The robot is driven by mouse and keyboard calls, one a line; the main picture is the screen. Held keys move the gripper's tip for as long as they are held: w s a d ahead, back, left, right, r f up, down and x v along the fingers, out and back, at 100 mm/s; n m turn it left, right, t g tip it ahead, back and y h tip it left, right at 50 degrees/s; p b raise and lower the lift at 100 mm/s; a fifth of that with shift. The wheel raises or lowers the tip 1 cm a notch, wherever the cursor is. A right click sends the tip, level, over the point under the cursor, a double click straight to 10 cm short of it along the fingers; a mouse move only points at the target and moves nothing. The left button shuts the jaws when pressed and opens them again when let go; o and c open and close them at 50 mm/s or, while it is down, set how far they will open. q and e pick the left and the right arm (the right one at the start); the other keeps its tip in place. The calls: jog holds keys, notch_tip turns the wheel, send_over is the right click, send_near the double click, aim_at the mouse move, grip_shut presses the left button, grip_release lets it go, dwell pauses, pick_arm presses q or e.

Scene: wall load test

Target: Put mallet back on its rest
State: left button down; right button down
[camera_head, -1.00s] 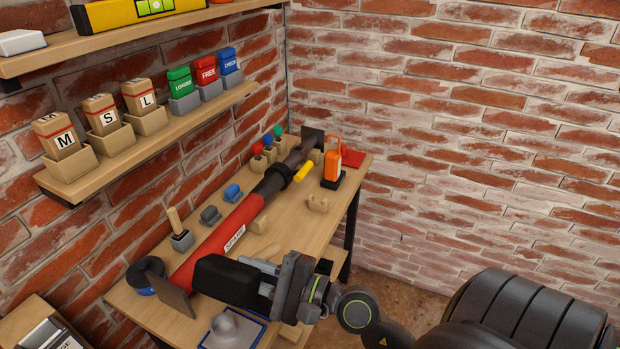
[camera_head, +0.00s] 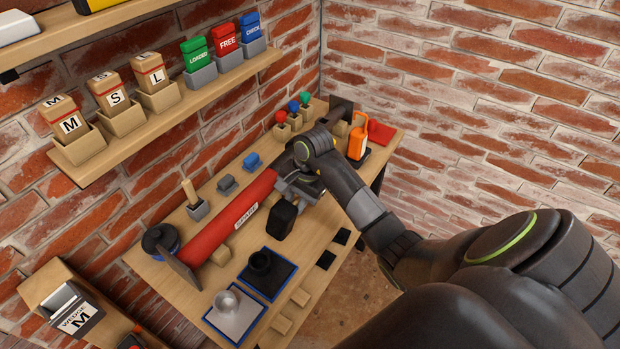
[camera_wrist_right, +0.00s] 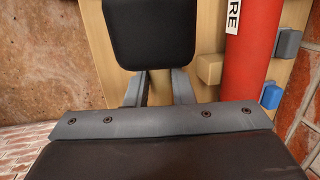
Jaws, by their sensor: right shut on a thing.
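My right gripper (camera_head: 300,188) reaches over the bench from the right and is shut on the mallet, whose black head (camera_head: 283,219) hangs out toward the near side of the red tube. In the right wrist view the black mallet head (camera_wrist_right: 150,35) lies just beyond the gripper fingers (camera_wrist_right: 150,88); the handle is hidden between them. The mallet is above the bench, but how high I cannot tell. The mallet's rest cannot be made out for certain; my arm covers part of the bench. My left gripper is not in view.
A long red tube (camera_head: 232,222) lies along the wooden bench (camera_head: 190,270). Shelves (camera_head: 170,115) line the left wall.

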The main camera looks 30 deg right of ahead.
jog(key=d+r+g+h+p, duration=0.1)
jog(key=d+r+h, duration=0.15)
jog(key=d, duration=0.25)
jog(key=shift+w+a+f+b, duration=0.1)
jog(key=shift+f+b, duration=0.85)
jog(key=shift+f, duration=0.55)
jog(key=shift+w+a+f+b, duration=0.1)
jog(key=shift+f+b, duration=0.85)
jog(key=shift+f, duration=0.5)
jog(key=shift+f+b, duration=1)
jog(key=shift+b, duration=0.2)
jog(key=c, duration=0.5)
grip_release()
jog(key=shift+s, duration=0.1)
notch_tip(320, 180, up, 8)
jog(key=p, duration=0.4)
jog(key=shift+p, duration=0.4)
